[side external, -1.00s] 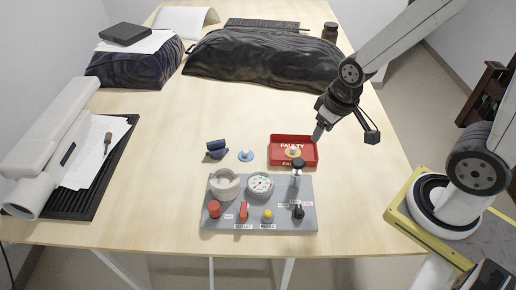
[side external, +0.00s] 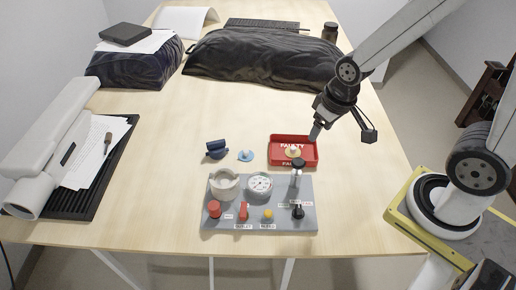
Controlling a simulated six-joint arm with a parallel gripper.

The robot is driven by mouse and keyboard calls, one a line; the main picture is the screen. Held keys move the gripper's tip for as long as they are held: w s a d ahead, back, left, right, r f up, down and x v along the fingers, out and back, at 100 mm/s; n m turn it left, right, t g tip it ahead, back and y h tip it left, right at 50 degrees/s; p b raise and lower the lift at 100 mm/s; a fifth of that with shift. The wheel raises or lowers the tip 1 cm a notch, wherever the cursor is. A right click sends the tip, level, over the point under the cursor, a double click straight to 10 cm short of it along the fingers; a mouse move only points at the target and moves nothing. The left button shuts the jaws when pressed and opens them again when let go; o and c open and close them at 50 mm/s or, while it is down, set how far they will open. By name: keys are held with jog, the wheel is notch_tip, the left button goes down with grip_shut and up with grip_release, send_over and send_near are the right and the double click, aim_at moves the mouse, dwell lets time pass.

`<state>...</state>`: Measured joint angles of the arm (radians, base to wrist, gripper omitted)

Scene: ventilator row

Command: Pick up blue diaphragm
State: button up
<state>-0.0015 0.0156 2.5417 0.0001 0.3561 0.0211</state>
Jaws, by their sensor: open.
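The blue diaphragm (side external: 246,156) is a small light-blue disc with a raised centre. It lies flat on the table, left of the red tray (side external: 272,160) marked FAULTY. My gripper (side external: 316,133) hangs above the right rear edge of the red tray, up and to the right of the diaphragm and apart from it. Its jaws are open, and I see nothing between them, though they look small and dark here. A tan disc (side external: 293,152) lies in the red tray.
A dark blue part (side external: 216,149) lies left of the diaphragm. In front stands a grey panel (side external: 260,221) with a white cup (side external: 224,184), a gauge (side external: 259,184) and several knobs. A black bag (side external: 262,60) lies at the back. The table between bag and diaphragm is clear.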

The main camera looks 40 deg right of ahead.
jog(key=w+a+f+m+g, duration=0.1)
jog(key=w+f+m, duration=0.15)
jog(key=w, duration=0.35)
jog(key=w+a+f+m, duration=0.1)
jog(key=w+m, duration=0.3)
jog(key=w, duration=0.2)
jog(key=m+g, duration=0.2)
jog(key=m, duration=0.4)
send_over(246, 151)
notch_tip(246, 151, down, 9)
jog(key=shift+s+r, duration=0.1)
jog(key=shift+f, duration=0.2)
jog(key=shift+f, duration=1.15)
jog(key=shift+f, duration=0.1)
jog(key=shift+f, duration=2.5)
